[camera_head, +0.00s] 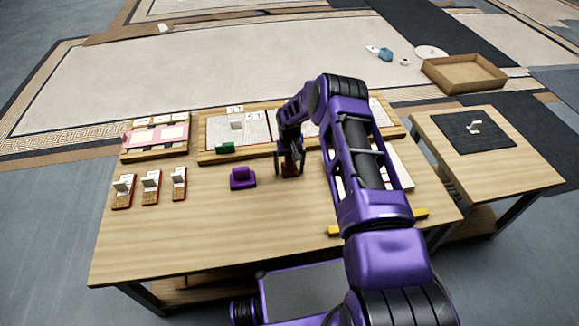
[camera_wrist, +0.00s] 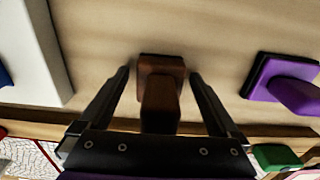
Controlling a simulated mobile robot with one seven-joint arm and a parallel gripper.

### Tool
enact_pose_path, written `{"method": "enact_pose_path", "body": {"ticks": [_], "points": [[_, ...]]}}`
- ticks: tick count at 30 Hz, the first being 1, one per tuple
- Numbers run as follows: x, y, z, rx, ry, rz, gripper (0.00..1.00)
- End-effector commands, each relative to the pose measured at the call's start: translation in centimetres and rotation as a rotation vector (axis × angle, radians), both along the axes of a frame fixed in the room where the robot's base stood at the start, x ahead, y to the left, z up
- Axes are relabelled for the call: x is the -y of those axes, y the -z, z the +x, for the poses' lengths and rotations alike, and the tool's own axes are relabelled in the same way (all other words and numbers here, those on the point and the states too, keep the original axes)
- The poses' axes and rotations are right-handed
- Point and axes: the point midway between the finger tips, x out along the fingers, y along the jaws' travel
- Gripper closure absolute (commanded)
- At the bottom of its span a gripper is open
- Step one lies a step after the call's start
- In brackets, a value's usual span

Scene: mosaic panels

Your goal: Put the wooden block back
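A dark brown wooden block (camera_wrist: 160,98) with a raised handle stands on the table, between my gripper's fingers in the wrist view. My gripper (camera_wrist: 159,76) is open, one finger on each side of the block, with a narrow gap showing on both sides. In the head view my gripper (camera_head: 290,158) points down at the table in front of the long wooden panel tray (camera_head: 208,158). The block (camera_head: 290,170) is mostly hidden behind the fingers there.
A purple block (camera_head: 242,179) stands left of my gripper, and a green block (camera_head: 225,148) sits at the tray's front edge. Several small tiles with white handles (camera_head: 151,185) line the table's left. A side table (camera_head: 530,165) with a black mat stands right.

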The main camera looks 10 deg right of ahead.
Motion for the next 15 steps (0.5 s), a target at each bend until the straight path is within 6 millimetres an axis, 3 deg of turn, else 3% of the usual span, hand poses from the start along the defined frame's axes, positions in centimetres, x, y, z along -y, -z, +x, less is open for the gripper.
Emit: {"method": "enact_pose_path", "body": {"ticks": [8,15], "points": [[0.0,-0.2,0.0,0.001,0.0,0.0,0.03],[0.0,-3.9,0.1,0.004,0.0,0.0,0.03]]}}
